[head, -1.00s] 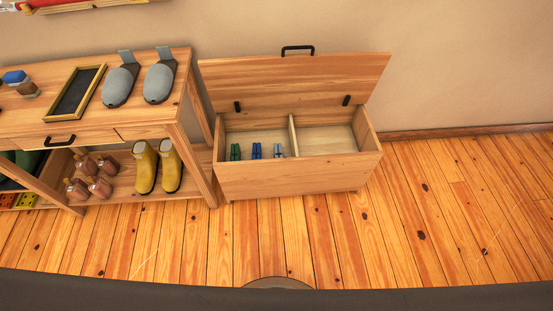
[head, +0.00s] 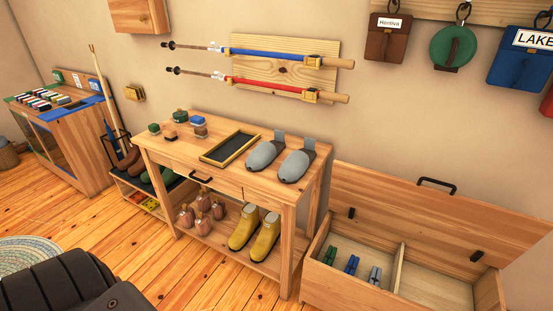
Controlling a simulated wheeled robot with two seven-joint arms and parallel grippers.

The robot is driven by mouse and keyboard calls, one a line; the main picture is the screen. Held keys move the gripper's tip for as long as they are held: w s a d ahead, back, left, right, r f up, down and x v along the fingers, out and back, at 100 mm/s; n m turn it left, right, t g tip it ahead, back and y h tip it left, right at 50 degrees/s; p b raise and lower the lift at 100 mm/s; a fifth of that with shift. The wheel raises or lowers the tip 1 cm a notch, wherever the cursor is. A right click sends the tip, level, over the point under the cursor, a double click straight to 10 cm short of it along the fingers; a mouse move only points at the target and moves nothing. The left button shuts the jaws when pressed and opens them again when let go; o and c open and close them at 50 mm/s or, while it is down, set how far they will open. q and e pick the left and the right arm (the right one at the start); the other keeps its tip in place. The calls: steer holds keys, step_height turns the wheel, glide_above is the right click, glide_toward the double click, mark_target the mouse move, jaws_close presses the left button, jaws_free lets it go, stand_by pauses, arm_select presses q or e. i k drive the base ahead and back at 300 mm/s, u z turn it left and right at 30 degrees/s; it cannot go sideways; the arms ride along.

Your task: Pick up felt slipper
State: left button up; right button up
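Two grey felt slippers lie side by side on top of the pine table, near its right end. They are the left slipper (head: 264,154) and the right slipper (head: 295,165). Each has a rounded grey upper, a dark sole edge and a flat grey tab standing up at its far end. The table (head: 222,176) stands against the wall. Neither of my grippers shows in the head view, so their state is hidden.
A black tray (head: 205,158) and several small blocks share the tabletop. Yellow boots (head: 264,238) stand on the lower shelf. An open chest (head: 345,291) stands at right, its lid (head: 420,213) raised. Ski poles (head: 270,87) hang above. Wood floor (head: 192,262) is clear in front.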

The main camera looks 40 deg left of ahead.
mark_target(264, 154)
steer(key=u, duration=0.5)
steer(key=i, duration=1.45)
steer(key=u, duration=0.35)
